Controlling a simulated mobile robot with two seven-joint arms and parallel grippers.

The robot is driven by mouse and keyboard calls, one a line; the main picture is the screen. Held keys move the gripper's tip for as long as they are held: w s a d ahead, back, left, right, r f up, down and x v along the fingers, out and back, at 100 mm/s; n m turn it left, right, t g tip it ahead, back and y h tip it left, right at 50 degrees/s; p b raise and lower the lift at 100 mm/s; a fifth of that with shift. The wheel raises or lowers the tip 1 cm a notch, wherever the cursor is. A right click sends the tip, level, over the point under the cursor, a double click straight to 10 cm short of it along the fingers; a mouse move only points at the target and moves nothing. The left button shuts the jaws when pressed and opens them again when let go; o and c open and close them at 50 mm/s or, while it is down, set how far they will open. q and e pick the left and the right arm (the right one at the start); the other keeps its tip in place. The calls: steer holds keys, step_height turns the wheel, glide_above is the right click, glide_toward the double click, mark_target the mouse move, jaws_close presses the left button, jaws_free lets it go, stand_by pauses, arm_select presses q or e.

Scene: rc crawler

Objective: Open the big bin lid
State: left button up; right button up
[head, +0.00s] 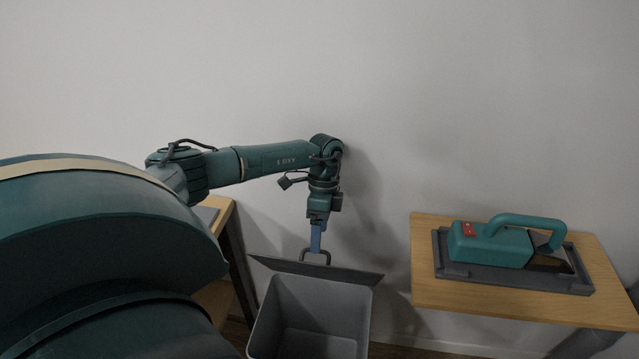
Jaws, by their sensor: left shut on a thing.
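The big bin (314,312) is a grey, open-topped box standing on the floor at the bottom middle of the head view. Its flat grey lid (345,273) is seen almost edge-on, raised at the bin's back edge, so the inside of the bin shows. A dark loop handle (327,254) stands up from the lid. My left gripper (316,246) points down and is shut on the handle. Whether the lid touches the bin's rim at the back cannot be told. My right gripper is not in view.
A wooden table (470,315) at the right holds a teal-handled tool (508,243) on a dark grey tray (443,256). Another wooden table (219,218) stands left of the bin, partly hidden by my arm. A plain wall closes off the back.

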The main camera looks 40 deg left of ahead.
arm_select(q)
steer(key=shift+a+f, duration=0.15)
steer(key=shift+f, duration=0.25)
steer(key=shift+r, duration=0.25)
steer(key=shift+c, duration=0.8)
step_height(320, 180, up, 10)
steer(key=shift+r, duration=0.15)
steer(key=c, duration=0.5)
steer(key=shift+d, duration=0.2)
